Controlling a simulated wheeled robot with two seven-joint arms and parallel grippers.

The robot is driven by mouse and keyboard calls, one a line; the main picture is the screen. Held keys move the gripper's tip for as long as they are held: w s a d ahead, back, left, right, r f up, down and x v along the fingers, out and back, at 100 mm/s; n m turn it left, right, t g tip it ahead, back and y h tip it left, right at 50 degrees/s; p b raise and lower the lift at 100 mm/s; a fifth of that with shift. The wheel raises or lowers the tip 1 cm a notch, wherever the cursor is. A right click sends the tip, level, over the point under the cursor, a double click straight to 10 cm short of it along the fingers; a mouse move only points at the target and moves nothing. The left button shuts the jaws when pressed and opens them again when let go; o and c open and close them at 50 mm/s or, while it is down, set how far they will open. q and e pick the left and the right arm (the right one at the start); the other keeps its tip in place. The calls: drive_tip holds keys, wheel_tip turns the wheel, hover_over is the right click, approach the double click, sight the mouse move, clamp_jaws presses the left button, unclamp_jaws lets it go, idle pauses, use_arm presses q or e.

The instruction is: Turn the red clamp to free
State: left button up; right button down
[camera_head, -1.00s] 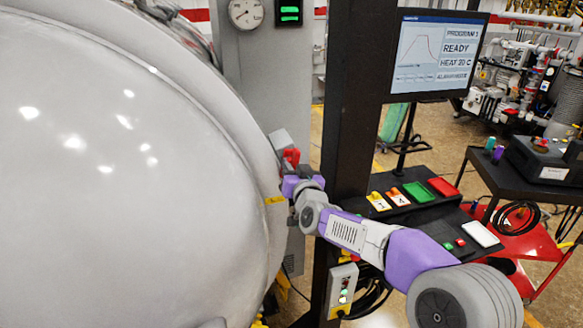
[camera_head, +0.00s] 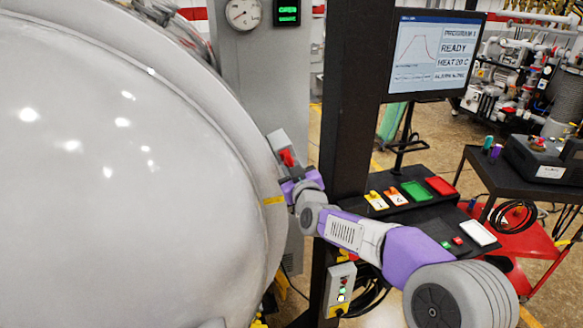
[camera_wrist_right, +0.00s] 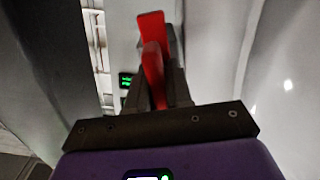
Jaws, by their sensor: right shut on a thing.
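The red clamp (camera_head: 287,158) is on a grey block at the right edge of the large grey furnace door (camera_head: 120,170). My right gripper (camera_head: 287,172) is at the clamp, its arm coming in from the lower right. In the right wrist view the red clamp handle (camera_wrist_right: 153,60) stands up between the dark fingers of my right gripper (camera_wrist_right: 158,88), which are shut on it. The fingers hide the handle's lower part. My left gripper is not in view.
A dark post (camera_head: 350,100) stands just right of the clamp and close to my right arm. A screen (camera_head: 437,55) reads READY. A green-lit display (camera_head: 288,12) hangs above, beside a round gauge (camera_head: 244,13).

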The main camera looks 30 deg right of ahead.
drive_tip(key=c, duration=1.1)
unclamp_jaws()
drive_tip(key=shift+b+v, duration=0.6)
drive_tip(key=shift+v, duration=3.2)
